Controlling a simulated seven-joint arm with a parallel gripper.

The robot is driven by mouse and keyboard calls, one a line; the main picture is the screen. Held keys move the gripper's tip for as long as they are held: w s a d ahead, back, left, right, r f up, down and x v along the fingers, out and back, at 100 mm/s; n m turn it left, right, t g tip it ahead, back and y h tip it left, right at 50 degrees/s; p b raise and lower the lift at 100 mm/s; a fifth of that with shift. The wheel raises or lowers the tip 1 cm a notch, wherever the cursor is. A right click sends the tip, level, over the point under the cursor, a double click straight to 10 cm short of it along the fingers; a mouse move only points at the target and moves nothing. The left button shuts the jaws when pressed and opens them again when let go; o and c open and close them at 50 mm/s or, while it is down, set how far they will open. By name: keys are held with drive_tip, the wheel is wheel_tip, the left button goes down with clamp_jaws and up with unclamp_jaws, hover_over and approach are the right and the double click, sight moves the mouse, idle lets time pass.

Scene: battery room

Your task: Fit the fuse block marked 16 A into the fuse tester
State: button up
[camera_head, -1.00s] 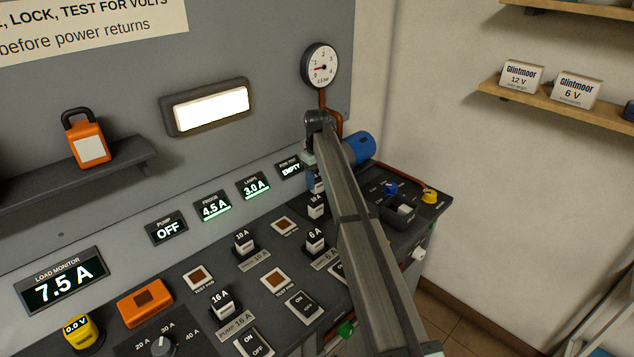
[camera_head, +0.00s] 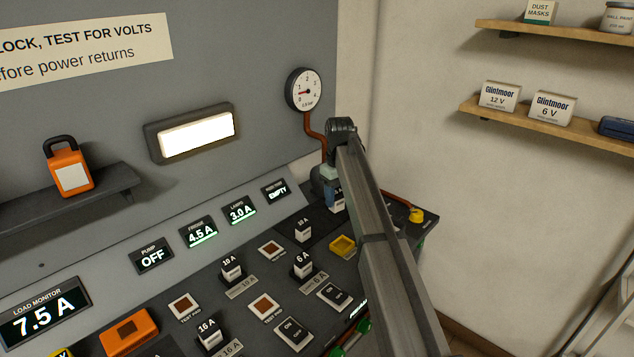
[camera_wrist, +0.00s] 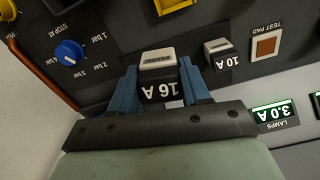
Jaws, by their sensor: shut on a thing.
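My gripper (camera_head: 335,205) is over the far right part of the panel. In the wrist view its blue fingers (camera_wrist: 160,92) are shut on a dark fuse block with a pale top, marked 16 A (camera_wrist: 160,90). It seems held above the panel; the gap beneath is hidden.
Another 16 A block (camera_head: 210,333) stands at the pump label. A 6 A block (camera_head: 302,264) and 10 A blocks (camera_head: 231,269) (camera_wrist: 219,54) stand among test pads and switches. A blue knob (camera_wrist: 69,52) and a copper pipe (camera_head: 314,128) are near the gripper.

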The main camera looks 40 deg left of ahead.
drive_tip(key=s+d+f+n, duration=0.1)
drive_tip(key=s+d+n, duration=0.1)
drive_tip(key=s+d, duration=0.2)
drive_tip(key=shift+d+f, duration=0.35)
drive_tip(key=shift+d, duration=0.7)
drive_tip(key=shift+s+f, duration=0.1)
drive_tip(key=shift+f, duration=2.7)
drive_tip(key=shift+f, duration=0.6)
drive_tip(key=o, duration=0.8)
drive_tip(key=shift+r, duration=0.1)
drive_tip(key=shift+r, duration=5.4)
